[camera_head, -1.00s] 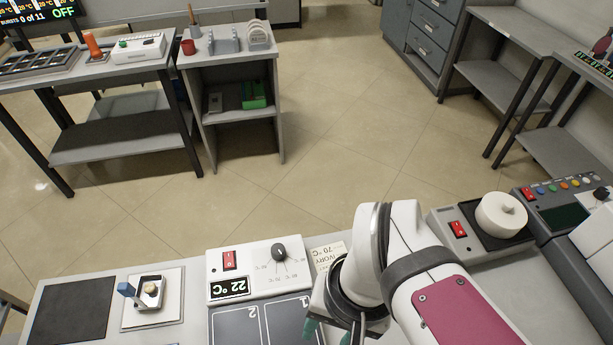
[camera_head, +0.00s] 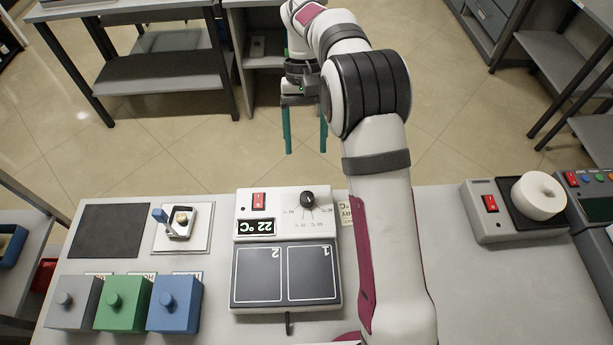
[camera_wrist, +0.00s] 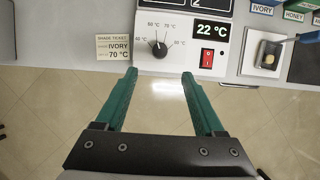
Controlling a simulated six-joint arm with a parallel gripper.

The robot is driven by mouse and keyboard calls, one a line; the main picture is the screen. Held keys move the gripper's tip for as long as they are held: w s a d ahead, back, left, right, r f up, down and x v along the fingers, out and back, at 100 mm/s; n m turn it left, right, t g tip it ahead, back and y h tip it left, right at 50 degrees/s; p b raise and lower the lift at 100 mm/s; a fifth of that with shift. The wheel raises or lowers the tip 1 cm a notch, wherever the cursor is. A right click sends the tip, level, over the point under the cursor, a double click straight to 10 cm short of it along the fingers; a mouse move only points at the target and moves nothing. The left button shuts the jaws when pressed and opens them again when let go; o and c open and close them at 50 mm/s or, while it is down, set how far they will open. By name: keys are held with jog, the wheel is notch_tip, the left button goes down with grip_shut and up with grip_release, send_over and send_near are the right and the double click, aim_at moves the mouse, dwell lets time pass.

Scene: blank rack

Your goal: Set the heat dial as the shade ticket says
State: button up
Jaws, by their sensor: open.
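The dark heat dial (camera_head: 308,199) is on a white hot-plate panel (camera_head: 245,200); it also shows in the wrist view (camera_wrist: 159,48). Temperature marks arc around it, with 70 °C at upper right in the wrist view. Its pointer seems to point up-left there, away from 70 °C. The shade ticket (camera_wrist: 114,47) reads IVORY, 70 °C; in the head view my arm partly hides it (camera_head: 345,214). The display (camera_wrist: 211,30) reads 22 °C. My gripper (camera_head: 306,148) is open and empty, beyond the panel's far edge. Its teal fingers (camera_wrist: 159,76) straddle the dial's line, apart from it.
A red rocker switch (camera_wrist: 207,58) is beside the dial. Two dark numbered plates (camera_head: 285,272) lie on the near side. Grey, green and blue knobbed boxes (camera_head: 122,302) stand at left. A unit with a white round top (camera_head: 537,196) stands at right. Open floor lies beyond the bench.

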aim_at(307, 196)
jog(key=x, duration=1.2)
jog(key=shift+f, duration=0.25)
jog(key=shift+c, duration=0.3)
grip_shut()
